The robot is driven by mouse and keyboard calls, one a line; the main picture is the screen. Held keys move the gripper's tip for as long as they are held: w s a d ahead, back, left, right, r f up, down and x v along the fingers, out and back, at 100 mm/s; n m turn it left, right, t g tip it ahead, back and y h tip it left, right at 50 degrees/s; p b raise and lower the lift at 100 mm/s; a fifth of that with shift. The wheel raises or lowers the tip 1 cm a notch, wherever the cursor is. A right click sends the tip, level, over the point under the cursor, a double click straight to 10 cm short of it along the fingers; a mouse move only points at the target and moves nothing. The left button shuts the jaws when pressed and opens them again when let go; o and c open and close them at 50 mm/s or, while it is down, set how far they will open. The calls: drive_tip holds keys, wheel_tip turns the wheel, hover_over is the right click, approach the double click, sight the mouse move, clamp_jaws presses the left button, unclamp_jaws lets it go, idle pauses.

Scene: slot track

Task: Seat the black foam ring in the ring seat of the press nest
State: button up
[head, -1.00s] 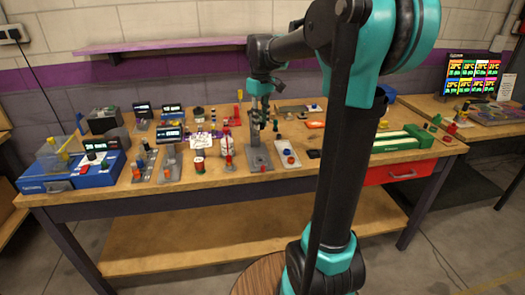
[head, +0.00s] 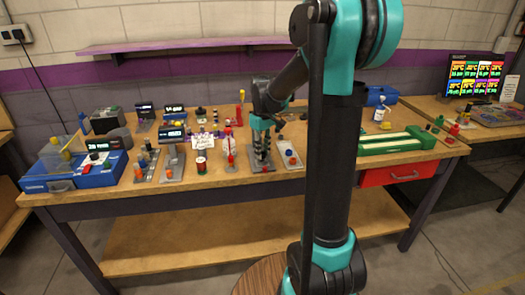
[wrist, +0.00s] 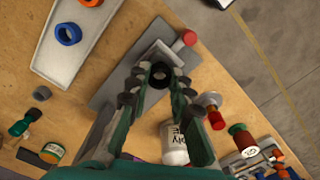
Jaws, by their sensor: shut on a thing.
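In the wrist view the black foam ring (wrist: 160,68) is pinched between the fingertips of my gripper (wrist: 160,80). The gripper is shut on it. The press nest appears to be the grey plate (wrist: 112,86) with a paler block and a red knob (wrist: 189,38) at one end; it lies below the fingers. The ring shows over the plate, near the pale block. The ring seat is hidden behind the ring and fingers, and I cannot tell whether the ring touches it. In the head view my gripper (head: 262,153) is low over the grey plate (head: 262,167); the ring is too small to make out there.
A white tray (wrist: 64,62) with an orange ring (wrist: 91,2) and a blue ring (wrist: 69,34) lies beside the plate. A white labelled cup (wrist: 175,150) and a red-topped piece (wrist: 217,119) stand close on the other side.

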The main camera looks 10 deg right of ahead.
sight(263, 161)
drive_tip(key=shift+f, duration=0.1)
drive_tip(key=shift+f, duration=0.35)
drive_tip(key=shift+f, duration=0.15)
drive_tip(key=o, duration=0.8)
drive_tip(key=shift+c, duration=0.2)
wheel_tip(263, 161, up, 13)
drive_tip(key=s+d+f+m+t, duration=0.2)
drive_tip(key=s+f+m, duration=0.1)
drive_tip(key=s+f, duration=0.7)
drive_tip(key=s+d+f+m+t, duration=0.2)
drive_tip(key=s+f+m, duration=0.1)
drive_tip(key=s+f, duration=0.7)
drive_tip(key=shift+s, duration=0.95)
